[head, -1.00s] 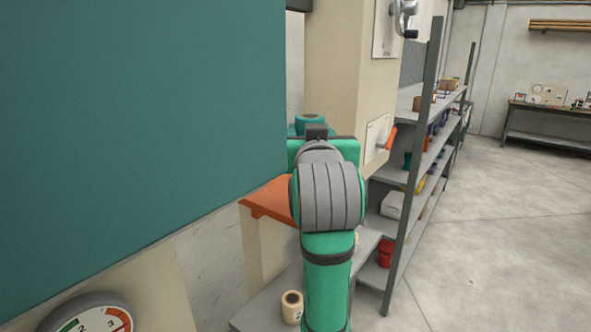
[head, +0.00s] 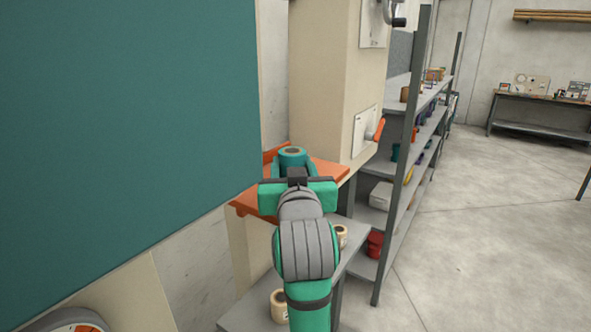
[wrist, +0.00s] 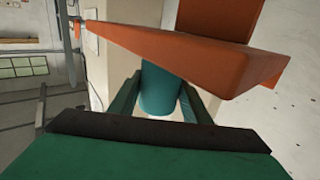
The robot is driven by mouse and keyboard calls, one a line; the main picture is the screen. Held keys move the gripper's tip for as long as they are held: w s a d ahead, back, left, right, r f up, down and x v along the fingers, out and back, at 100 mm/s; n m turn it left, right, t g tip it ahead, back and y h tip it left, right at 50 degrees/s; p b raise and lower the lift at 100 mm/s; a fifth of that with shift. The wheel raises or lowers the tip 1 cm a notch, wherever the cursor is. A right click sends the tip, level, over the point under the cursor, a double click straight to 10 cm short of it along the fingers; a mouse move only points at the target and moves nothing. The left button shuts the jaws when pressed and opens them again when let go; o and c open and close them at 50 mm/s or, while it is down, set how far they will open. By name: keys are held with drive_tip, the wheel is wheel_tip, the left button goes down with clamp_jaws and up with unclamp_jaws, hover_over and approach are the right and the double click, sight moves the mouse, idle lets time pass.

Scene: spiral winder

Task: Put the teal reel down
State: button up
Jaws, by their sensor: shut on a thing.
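The teal reel (head: 292,153) shows just beyond my gripper (head: 294,167) in the head view, its round top with a dark hole facing up. My gripper is shut on the reel, with a finger on each side of it in the wrist view. The orange shelf (head: 328,172) lies around and below the reel in the head view. In the wrist view the orange shelf (wrist: 190,55) covers one end of the reel (wrist: 157,92). I cannot tell whether the reel touches the shelf.
A large teal panel (head: 125,120) fills the left. An orange lever (head: 376,130) sticks out of the beige column (head: 325,80) near the shelf. Cream reels (head: 279,304) stand on a low grey bench. A grey rack (head: 413,150) stands on the right, with open floor beyond.

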drive_tip(key=shift+d+f, duration=0.35)
drive_tip(key=shift+f, duration=0.05)
drive_tip(key=shift+f, duration=0.15)
drive_tip(key=o, duration=1.1)
drive_tip(key=shift+s, duration=0.2)
